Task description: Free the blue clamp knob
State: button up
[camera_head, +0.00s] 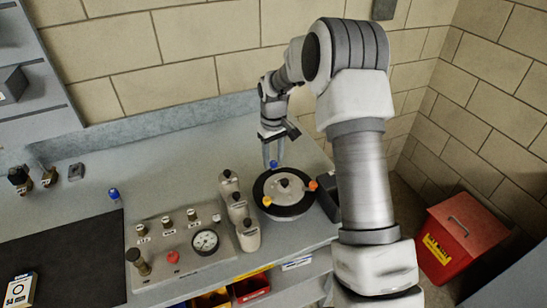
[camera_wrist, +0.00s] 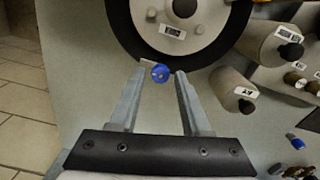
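The blue clamp knob (camera_head: 273,164) sits at the far edge of a round, black-rimmed device (camera_head: 285,210) on the bench. In the wrist view the blue knob (camera_wrist: 160,73) appears between my gripper's fingertips (camera_wrist: 162,76), with gaps on both sides. My gripper (camera_head: 272,152) points down at it in the head view, fingers open and empty. I cannot tell exactly how far the tips are above the knob. An orange knob (camera_head: 313,185) and a yellow knob (camera_head: 267,201) sit elsewhere on the device's rim.
Three beige cylinders (camera_head: 238,208) stand just left of the device. A gauge panel (camera_head: 177,245) lies further left. Another blue-topped part (camera_head: 113,194) stands on the bench. A dark box (camera_head: 328,194) is close on the right. A red bin (camera_head: 460,238) stands on the floor.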

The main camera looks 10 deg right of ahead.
aim_at(274, 162)
jog(key=shift+o, duration=0.6)
notch_tip(274, 162, up, 17)
jog(key=shift+r, duration=0.2)
jog(key=s+r+m+t, duration=0.25)
jog(key=s+r, duration=0.75)
jog(key=s, duration=0.5)
jog(key=s+f+m+t, duration=0.2)
jog(key=s+f+t, duration=0.1)
jog(key=s, duration=1.4)
jog(key=shift+s+d+f, duration=0.3)
jog(key=shift+s, duration=0.05)
